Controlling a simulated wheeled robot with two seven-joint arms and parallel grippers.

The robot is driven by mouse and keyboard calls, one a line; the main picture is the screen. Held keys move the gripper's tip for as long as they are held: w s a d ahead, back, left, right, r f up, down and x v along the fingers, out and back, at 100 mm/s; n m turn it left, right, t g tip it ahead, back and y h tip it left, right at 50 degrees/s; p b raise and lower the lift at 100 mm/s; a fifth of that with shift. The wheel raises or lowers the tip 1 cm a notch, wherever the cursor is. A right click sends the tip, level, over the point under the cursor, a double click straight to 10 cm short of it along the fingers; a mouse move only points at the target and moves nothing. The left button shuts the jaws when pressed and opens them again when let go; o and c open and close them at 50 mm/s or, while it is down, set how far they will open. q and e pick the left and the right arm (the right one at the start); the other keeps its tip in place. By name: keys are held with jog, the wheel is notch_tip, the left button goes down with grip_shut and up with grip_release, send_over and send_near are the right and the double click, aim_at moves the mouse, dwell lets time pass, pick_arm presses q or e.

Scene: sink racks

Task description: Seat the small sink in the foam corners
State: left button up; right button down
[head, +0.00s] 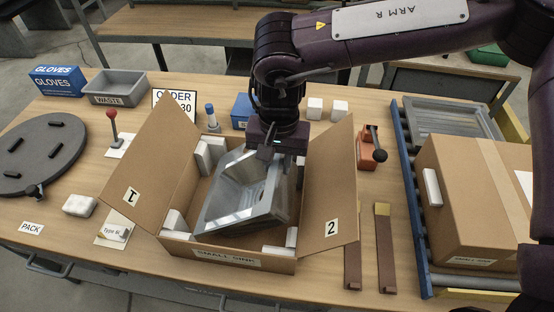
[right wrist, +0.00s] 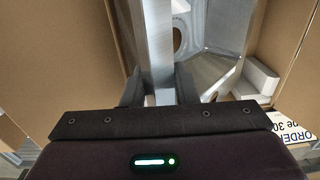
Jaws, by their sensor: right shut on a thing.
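The small sink (head: 240,192), a grey metal basin, is tilted inside the open cardboard box (head: 222,256) labelled SMALL SINK. My right gripper (head: 277,150) is shut on the sink's far right rim. In the right wrist view the rim (right wrist: 158,60) runs between the two fingers (right wrist: 157,88). White foam corners show at the box's back left (head: 210,152), front left (head: 175,221) and front right (head: 291,237). In the right wrist view a foam corner (right wrist: 257,77) lies beside the sink. The sink's seating on the foam beneath is hidden. My left gripper is not in view.
Box flaps marked 1 (head: 150,165) and 2 (head: 330,190) stand open at the sides. A closed carton (head: 470,195) sits on the right roller track. A red-handled lever (head: 113,130), grey waste bin (head: 115,87) and dark turntable (head: 40,155) are left; two brown strips (head: 384,250) lie right.

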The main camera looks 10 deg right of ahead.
jog(key=c, duration=1.1)
grip_release()
jog(key=shift+c, duration=0.2)
notch_tip(320, 180, up, 12)
jog(key=shift+d, duration=0.15)
